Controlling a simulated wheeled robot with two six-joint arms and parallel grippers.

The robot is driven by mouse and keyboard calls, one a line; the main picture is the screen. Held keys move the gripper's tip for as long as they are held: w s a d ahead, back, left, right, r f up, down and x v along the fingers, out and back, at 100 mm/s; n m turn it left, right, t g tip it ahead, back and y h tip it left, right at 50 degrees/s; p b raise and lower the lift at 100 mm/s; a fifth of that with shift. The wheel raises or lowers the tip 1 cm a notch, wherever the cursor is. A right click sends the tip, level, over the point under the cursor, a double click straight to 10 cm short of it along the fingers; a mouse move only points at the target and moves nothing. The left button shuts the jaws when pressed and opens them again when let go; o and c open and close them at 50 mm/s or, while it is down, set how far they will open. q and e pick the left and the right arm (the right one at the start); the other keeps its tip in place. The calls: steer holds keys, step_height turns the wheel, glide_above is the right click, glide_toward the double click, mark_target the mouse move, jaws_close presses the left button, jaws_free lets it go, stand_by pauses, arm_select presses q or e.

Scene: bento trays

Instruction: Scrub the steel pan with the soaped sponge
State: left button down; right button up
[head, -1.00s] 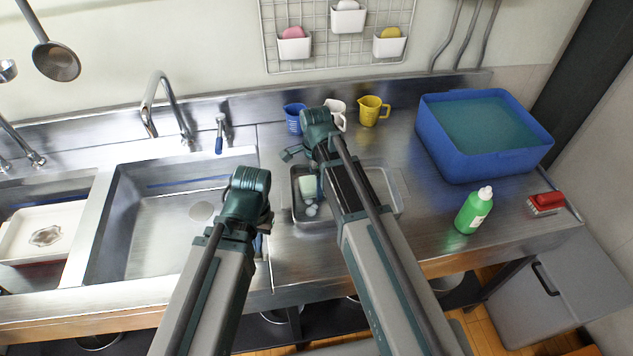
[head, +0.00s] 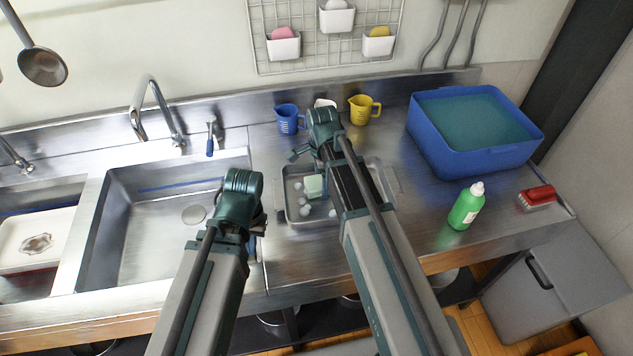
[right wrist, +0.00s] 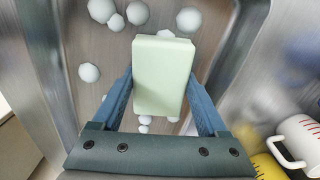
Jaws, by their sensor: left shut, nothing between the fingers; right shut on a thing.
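The steel pan (head: 287,196) sits on the counter right of the sink, partly hidden under my right arm. A pale green sponge (head: 314,186) is inside it, with several white suds blobs (head: 305,210) around it. In the right wrist view, my right gripper (right wrist: 160,88) is shut on the sponge (right wrist: 163,75), its blue fingers on either side. The sponge is over the pan floor; I cannot tell if it touches. My left gripper (head: 257,222) is near the sink's right edge, left of the pan, its fingers mostly hidden.
Blue (head: 290,118), yellow (head: 363,108) and white (head: 325,103) cups stand behind the pan. A blue tub of water (head: 440,150), a green bottle (head: 466,208) and a red brush (head: 537,198) are to the right. The sink (head: 150,220) is at left.

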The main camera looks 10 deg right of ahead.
mark_target(309, 182)
steer(key=shift+f, duration=0.2)
steer(key=shift+a, duration=0.1)
steer(key=shift+w+a+r, duration=0.15)
steer(key=shift+a, duration=1.6)
step_height(309, 182, up, 6)
steer(key=p, duration=0.6)
steer(key=shift+r, duration=0.1)
steer(key=shift+r+p, duration=1.4)
steer(key=shift+p, duration=0.05)
